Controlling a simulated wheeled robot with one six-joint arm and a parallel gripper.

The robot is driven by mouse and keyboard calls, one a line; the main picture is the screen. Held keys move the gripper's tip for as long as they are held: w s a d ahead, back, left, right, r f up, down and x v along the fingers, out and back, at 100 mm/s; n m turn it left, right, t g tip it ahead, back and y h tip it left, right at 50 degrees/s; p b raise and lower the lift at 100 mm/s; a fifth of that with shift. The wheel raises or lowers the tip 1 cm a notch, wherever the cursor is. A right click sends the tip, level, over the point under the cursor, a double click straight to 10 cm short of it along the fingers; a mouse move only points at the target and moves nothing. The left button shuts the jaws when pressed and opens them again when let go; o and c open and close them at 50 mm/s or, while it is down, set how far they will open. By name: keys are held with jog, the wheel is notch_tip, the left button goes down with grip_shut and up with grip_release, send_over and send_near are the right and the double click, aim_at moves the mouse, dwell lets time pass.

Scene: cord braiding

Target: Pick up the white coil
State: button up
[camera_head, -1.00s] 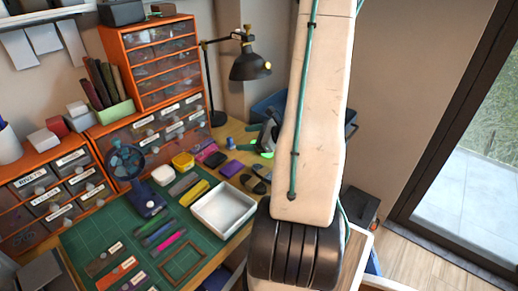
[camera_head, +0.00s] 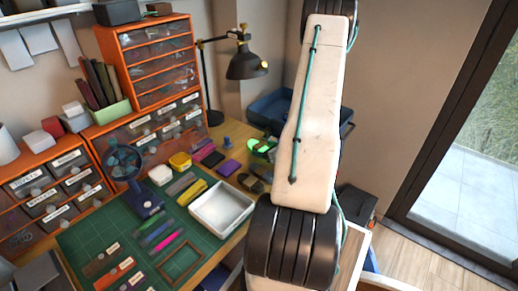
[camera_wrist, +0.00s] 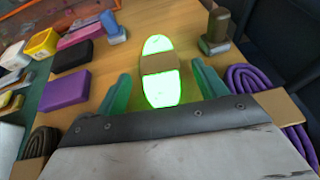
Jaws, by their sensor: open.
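In the wrist view a brightly glowing coil (camera_wrist: 158,88), whitish in the middle with vivid green edges, lies on the wooden tabletop with a tan band around its waist. It also shows as a green patch in the head view (camera_head: 262,146). I see no other white coil. My gripper (camera_wrist: 160,87) is open, with its two teal fingers apart, one on each side of the coil's near end. Whether they touch the coil or the table I cannot tell. In the head view my arm hides most of the gripper.
A purple coil (camera_wrist: 272,88) lies close on the right, a dark brown coil (camera_wrist: 38,146) at lower left. A purple block (camera_wrist: 65,91) and black block (camera_wrist: 72,55) lie left. Two small upright items (camera_wrist: 215,32) (camera_wrist: 112,27) stand beyond. A white tray (camera_head: 222,206) sits nearby.

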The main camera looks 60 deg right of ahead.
jog(key=shift+w, duration=0.15)
jog(key=c, duration=1.1)
jog(key=shift+c, duration=0.2)
